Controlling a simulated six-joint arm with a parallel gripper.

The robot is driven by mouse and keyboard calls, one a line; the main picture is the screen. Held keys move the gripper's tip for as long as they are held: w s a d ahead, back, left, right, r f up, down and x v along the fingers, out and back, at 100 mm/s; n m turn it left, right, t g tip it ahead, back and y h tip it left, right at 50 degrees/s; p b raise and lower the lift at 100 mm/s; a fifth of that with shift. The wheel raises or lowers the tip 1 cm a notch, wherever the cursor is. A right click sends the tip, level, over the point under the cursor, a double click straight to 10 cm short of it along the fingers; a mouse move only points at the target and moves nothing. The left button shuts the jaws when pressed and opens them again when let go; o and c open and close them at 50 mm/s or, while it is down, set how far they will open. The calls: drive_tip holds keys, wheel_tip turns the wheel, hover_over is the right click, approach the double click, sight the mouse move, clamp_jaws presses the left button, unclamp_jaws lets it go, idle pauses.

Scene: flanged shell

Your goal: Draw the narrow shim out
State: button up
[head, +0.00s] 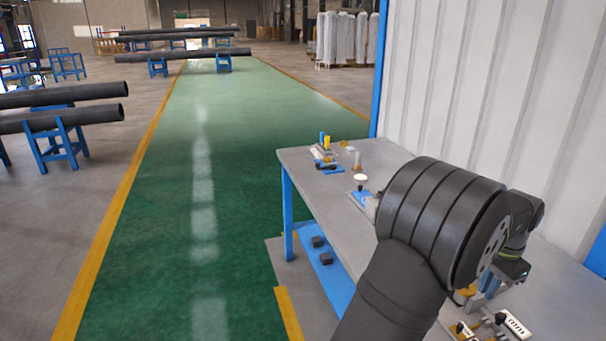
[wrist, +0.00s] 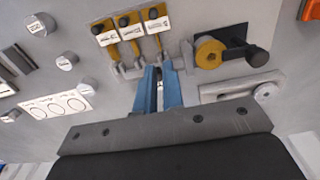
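Three yellow strips with white tags, (wrist: 110,41), (wrist: 132,33) and (wrist: 158,27), stand side by side at the top of the wrist view. Their lower ends meet small grey holders (wrist: 132,70). I cannot read the tags or tell which strip is the narrow shim. My gripper (wrist: 160,72) has two blue fingers pointing at the holders, just below the right-hand strip. The fingers are close together with a thin gap between them; whether something thin is held there is unclear. In the head view my own arm hides most of the gripper and the strips.
Right of the fingers are a yellow ring (wrist: 209,53) with a black knob (wrist: 257,56) and a grey slotted block (wrist: 242,87). Left are round grey knobs (wrist: 41,24) and a white plate with ovals (wrist: 62,104). The bench's far end (head: 335,185) holds small fixtures.

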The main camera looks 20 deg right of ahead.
drive_tip(key=shift+a+n+h, duration=0.3)
drive_tip(key=shift+a+n, duration=0.1)
drive_tip(key=shift+a, duration=0.05)
clamp_jaws()
drive_tip(key=n+t+h, duration=0.1)
drive_tip(key=n+h, duration=0.2)
drive_tip(key=n, duration=0.1)
hover_over(459, 323)
drive_tip(key=s+a, duration=0.1)
drive_tip(key=x, duration=1)
drive_tip(key=shift+w+a+f, duration=0.15)
drive_tip(key=shift+w+a, duration=0.05)
drive_tip(key=shift+s+a, duration=0.1)
drive_tip(key=shift+a, duration=0.5)
drive_tip(key=shift+s+a+f, duration=0.1)
drive_tip(key=shift+a+f, duration=0.1)
drive_tip(key=shift+a, duration=0.3)
drive_tip(key=w+d+v, duration=0.1)
drive_tip(key=v, duration=0.9)
drive_tip(key=shift+s+r+t, duration=0.3)
drive_tip(key=shift+s+r, duration=0.15)
